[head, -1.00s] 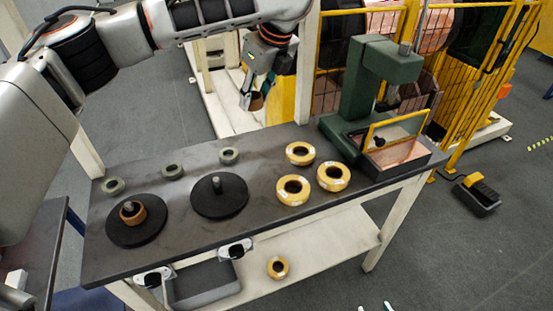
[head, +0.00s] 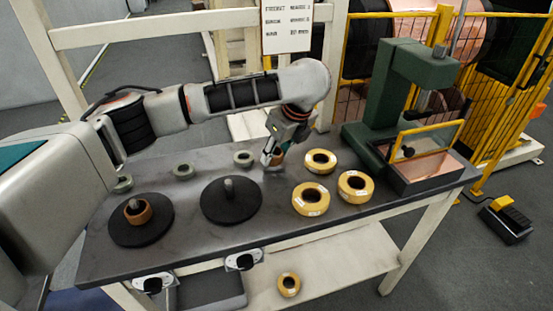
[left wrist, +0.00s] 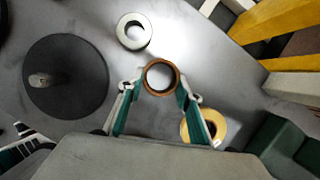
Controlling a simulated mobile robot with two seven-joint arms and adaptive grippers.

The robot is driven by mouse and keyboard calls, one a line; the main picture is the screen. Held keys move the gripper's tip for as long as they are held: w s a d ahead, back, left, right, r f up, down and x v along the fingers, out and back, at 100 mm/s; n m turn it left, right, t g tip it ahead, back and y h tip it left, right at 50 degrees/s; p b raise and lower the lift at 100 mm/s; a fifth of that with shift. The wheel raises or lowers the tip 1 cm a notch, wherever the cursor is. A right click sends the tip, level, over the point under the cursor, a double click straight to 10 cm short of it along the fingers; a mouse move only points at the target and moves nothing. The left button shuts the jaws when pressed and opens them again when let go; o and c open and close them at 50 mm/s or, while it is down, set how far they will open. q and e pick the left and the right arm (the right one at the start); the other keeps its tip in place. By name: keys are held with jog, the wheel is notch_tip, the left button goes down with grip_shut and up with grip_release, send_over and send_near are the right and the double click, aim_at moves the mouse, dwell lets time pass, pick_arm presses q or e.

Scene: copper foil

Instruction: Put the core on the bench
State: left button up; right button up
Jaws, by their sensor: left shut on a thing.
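My left gripper (head: 272,155) is shut on a brown ring-shaped core (head: 279,159), low over the back part of the dark bench (head: 175,240). In the left wrist view the core (left wrist: 161,93) sits upright between the two fingertips, its open top facing the camera. I cannot tell whether its lower edge touches the bench. A second brown core (head: 138,214) stands around the peg of the left black disc (head: 122,232). The right black disc (head: 232,208) has a bare peg.
Grey rings (head: 243,158) lie along the back of the bench. Yellow rolls (head: 311,198) lie just right of the held core, one close by. A green press (head: 390,85) stands at the right end. Bare bench lies between core and right disc.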

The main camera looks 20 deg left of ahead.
pick_arm(q)
jog(key=shift+f, duration=0.9)
jog(key=shift+r, duration=0.1)
jog(key=shift+c, duration=0.3)
pick_arm(e)
jog(key=shift+w+d+r, duration=0.15)
jog(key=shift+w+d, duration=0.05)
jog(key=shift+w, duration=0.35)
pick_arm(q)
jog(key=o, duration=0.8)
jog(key=p+v, duration=0.1)
jog(key=v, duration=0.1)
jog(key=p+v, duration=0.1)
jog(key=v, duration=0.1)
jog(key=shift+w+a+r, duration=0.1)
jog(key=shift+w+r, duration=0.1)
jog(key=shift+r, duration=0.05)
jog(key=p+v, duration=0.2)
jog(key=v, duration=0.5)
jog(key=shift+s+d+r+p, duration=0.2)
jog(key=shift+d+r+p, duration=0.1)
jog(key=shift+p, duration=0.1)
pick_arm(e)
jog(key=r, duration=0.2)
jog(key=a+r, duration=0.1)
jog(key=shift+s+r, duration=0.3)
jog(key=shift+r, duration=0.1)
pick_arm(q)
jog(key=shift+a, duration=0.1)
